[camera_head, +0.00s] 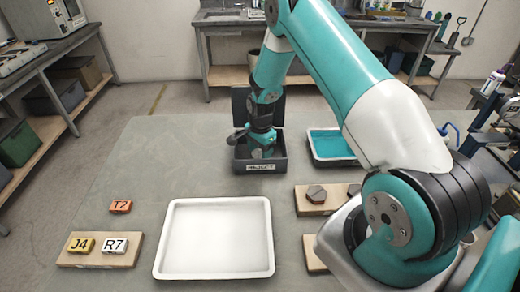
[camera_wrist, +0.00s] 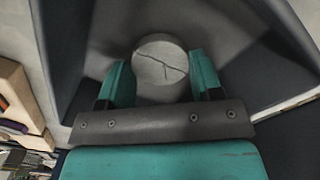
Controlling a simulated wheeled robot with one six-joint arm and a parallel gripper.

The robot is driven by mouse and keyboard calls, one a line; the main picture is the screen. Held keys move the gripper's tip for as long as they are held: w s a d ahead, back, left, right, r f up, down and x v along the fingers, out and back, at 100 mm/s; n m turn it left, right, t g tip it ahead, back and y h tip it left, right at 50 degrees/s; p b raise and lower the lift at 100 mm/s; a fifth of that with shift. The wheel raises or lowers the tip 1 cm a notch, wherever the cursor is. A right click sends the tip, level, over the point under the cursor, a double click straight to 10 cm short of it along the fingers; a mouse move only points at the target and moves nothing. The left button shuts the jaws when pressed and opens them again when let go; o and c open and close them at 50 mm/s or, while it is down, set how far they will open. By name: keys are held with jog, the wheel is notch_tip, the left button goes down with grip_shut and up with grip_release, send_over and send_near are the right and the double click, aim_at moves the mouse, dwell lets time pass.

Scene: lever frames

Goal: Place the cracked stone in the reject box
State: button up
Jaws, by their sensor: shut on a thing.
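The cracked stone (camera_wrist: 160,55) is a round, pale grey disc with a dark branching crack across its face. My gripper (camera_wrist: 160,78) is shut on it, with one teal finger on each side. In the head view my gripper (camera_head: 262,151) points down inside the open reject box (camera_head: 240,166), a dark grey box with a label on its front and its lid raised behind. The stone is mostly hidden there. Dark box walls surround the stone in the wrist view; I cannot tell whether it touches the box floor.
A white tray (camera_head: 213,272) lies in front of the box. A teal-lined tray (camera_head: 335,145) stands to its right, with a wooden block bearing dark hexagonal pieces (camera_head: 316,194) nearer. Tagged blocks T2 (camera_head: 120,207), J4 (camera_head: 81,245) and R7 (camera_head: 114,245) are at left. The table's left middle is clear.

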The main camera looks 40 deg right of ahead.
aim_at(260, 154)
jog(key=o, duration=0.8)
jog(key=shift+f, duration=0.1)
notch_tip(260, 154, up, 12)
jog(key=b, duration=0.3)
jog(key=s+a+r+n+y, duration=0.1)
jog(key=s+a+r+n, duration=0.3)
jog(key=a+r+n, duration=0.35)
jog(key=s+a+r+n+y, duration=0.1)
jog(key=s+a+r+n, duration=0.2)
jog(key=s+a+n, duration=0.2)
jog(key=s+a+r+n+y, duration=0.1)
jog(key=s+a+r+n, duration=0.3)
jog(key=s, duration=0.7)
jog(key=s+a+r+n+y, duration=0.1)
jog(key=s+a+r+n, duration=0.2)
jog(key=s+a+n, duration=0.4)
jog(key=shift+s+a+r+n, duration=0.25)
jog(key=shift+s+a, duration=0.25)
jog(key=shift+s, duration=0.3)
jog(key=shift+c, duration=0.3)
